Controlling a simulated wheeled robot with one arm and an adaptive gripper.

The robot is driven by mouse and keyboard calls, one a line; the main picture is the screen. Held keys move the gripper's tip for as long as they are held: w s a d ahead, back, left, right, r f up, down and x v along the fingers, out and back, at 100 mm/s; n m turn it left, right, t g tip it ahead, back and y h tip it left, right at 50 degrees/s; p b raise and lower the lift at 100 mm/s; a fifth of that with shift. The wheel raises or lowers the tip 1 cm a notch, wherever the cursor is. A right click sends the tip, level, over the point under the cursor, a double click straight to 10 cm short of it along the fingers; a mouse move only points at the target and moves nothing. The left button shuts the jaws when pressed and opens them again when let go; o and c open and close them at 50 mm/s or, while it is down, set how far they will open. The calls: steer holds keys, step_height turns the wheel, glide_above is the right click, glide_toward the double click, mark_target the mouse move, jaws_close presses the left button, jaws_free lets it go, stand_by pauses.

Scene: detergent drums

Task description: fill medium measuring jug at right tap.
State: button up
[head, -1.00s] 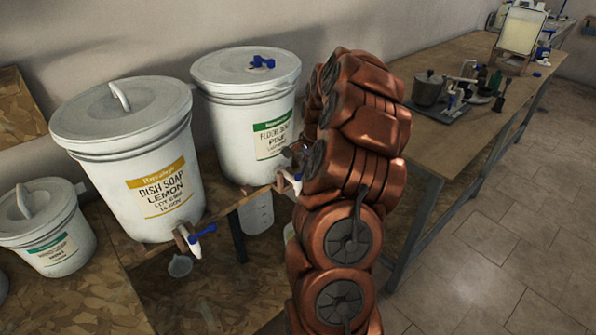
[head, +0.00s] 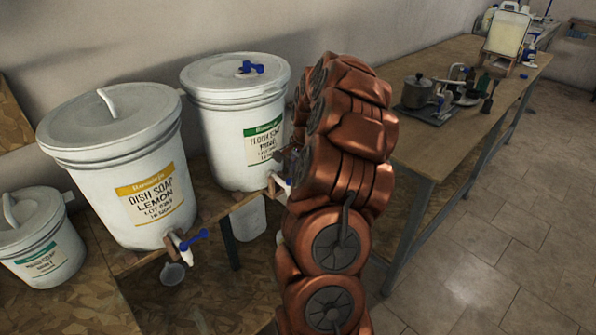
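The right drum (head: 236,125), white with a green floor soap label, stands on a wooden shelf. Its white tap (head: 281,184) shows at the drum's front right, partly covered by my copper-coloured arm. A translucent whitish jug (head: 249,220) is below the shelf edge near this tap; its upper part is hidden, and I cannot tell if it is directly under the spout. My gripper (head: 288,158) is mostly hidden behind my arm, with only dark parts showing beside the tap. Whether it is open or holding anything cannot be seen.
The dish soap lemon drum (head: 140,165) has a blue-handled tap (head: 186,240) above a small grey cup (head: 172,273). A smaller drum (head: 38,240) stands far left. A long wooden table (head: 425,155) with a pot (head: 416,91) is at right; the tiled floor beside it is clear.

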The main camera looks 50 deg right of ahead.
step_height(320, 180, up, 12)
steer(key=s, duration=0.2)
steer(key=shift+s+f, duration=0.15)
steer(key=shift+f, duration=0.05)
steer(key=shift+a, duration=0.2)
stand_by(0.4)
steer(key=s+a+r+n+g+y, duration=0.1)
steer(key=a+n, duration=0.4)
steer(key=a, duration=0.8)
steer(key=s+a+r+n, duration=0.2)
steer(key=a+n, duration=0.3)
steer(key=a, duration=0.8)
steer(key=s+a+f+n+g, duration=0.1)
steer(key=s+a+f+n, duration=0.1)
steer(key=s+a+n, duration=0.2)
steer(key=s+a+f+n+g, duration=0.2)
steer(key=s+a+n, duration=0.3)
steer(key=s+a, duration=0.5)
steer(key=s+f, duration=0.1)
steer(key=s, duration=0.6)
steer(key=shift+s+a+h, duration=0.2)
steer(key=shift+a+h, duration=0.1)
steer(key=shift+h, duration=0.1)
